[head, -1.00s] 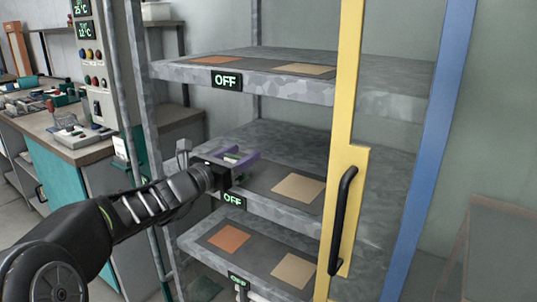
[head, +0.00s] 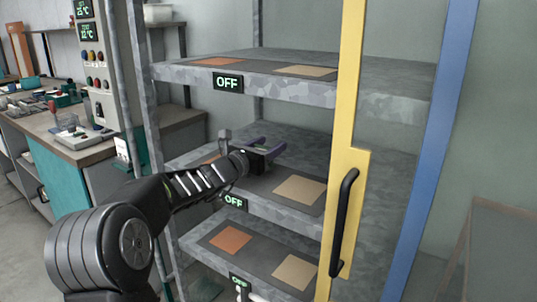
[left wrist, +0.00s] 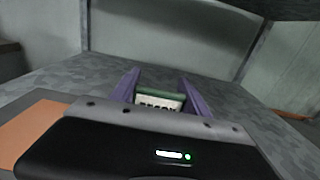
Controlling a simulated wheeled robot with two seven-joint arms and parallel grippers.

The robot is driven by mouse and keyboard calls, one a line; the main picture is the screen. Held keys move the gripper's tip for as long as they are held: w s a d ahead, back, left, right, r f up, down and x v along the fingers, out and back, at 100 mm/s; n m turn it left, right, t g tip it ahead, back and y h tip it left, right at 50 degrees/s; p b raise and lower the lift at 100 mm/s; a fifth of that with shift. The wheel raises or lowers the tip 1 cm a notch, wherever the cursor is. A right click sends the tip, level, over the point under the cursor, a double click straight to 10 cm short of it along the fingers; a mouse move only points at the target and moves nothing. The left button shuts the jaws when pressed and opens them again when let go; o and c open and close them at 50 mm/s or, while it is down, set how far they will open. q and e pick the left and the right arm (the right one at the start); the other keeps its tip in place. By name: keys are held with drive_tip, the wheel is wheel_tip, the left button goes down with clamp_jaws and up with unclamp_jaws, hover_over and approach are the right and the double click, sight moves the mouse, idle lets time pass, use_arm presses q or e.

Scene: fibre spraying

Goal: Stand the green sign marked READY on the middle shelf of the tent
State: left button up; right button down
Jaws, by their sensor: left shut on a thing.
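My left gripper (head: 266,150) reaches in over the middle shelf (head: 255,190) of the tent. In the left wrist view its purple fingers (left wrist: 157,92) are shut on the green sign (left wrist: 160,99). The sign has a pale face with dark lettering, partly hidden by the gripper body. In the head view the sign is mostly hidden between the fingers; whether it touches the shelf cannot be told. The middle shelf has an orange square, partly hidden by my arm, and a tan square (head: 300,190). My right gripper is not in view.
The upper shelf (head: 385,80) is above my gripper and the lower shelf (head: 262,258) below. A yellow door frame (head: 347,120) with a black handle (head: 344,220) stands at right. Grey posts flank the left. A workbench (head: 65,145) with tools is at far left.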

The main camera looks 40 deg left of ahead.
use_arm(q)
drive_tip(key=shift+f, duration=1.2)
drive_tip(key=shift+f+b, duration=0.25)
drive_tip(key=shift+b, duration=0.15)
drive_tip(key=o, duration=1.5)
drive_tip(key=shift+r, duration=0.1)
drive_tip(key=shift+c, duration=0.2)
drive_tip(key=shift+r, duration=0.1)
drive_tip(key=shift+s+a+r+p, duration=0.1)
drive_tip(key=shift+s+p, duration=0.05)
drive_tip(key=shift+p, duration=0.25)
drive_tip(key=s, duration=1.2)
drive_tip(key=shift+w, duration=0.1)
